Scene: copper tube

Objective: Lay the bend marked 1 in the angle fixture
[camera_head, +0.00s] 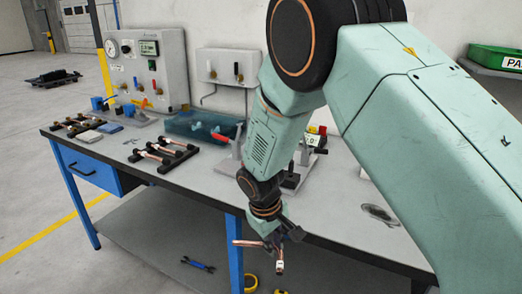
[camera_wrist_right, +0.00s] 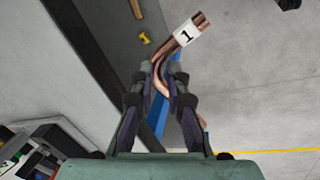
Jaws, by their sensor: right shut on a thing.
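The copper bend marked 1 (camera_head: 247,243) is in my right gripper (camera_head: 272,238), out in front of the bench's front edge and below the top. Its white label with the 1 faces the right wrist camera (camera_wrist_right: 187,36). In the right wrist view the fingers of the right gripper (camera_wrist_right: 164,78) are closed around the copper tube, and the labelled end sticks out beyond them. I cannot tell which is the angle fixture. My left gripper is not in view.
The bench (camera_head: 190,186) carries a rack of copper tubes (camera_head: 163,155) and a blue clear bin (camera_head: 195,126). A metal ring (camera_head: 380,213) lies at the right. The bench's front middle is clear.

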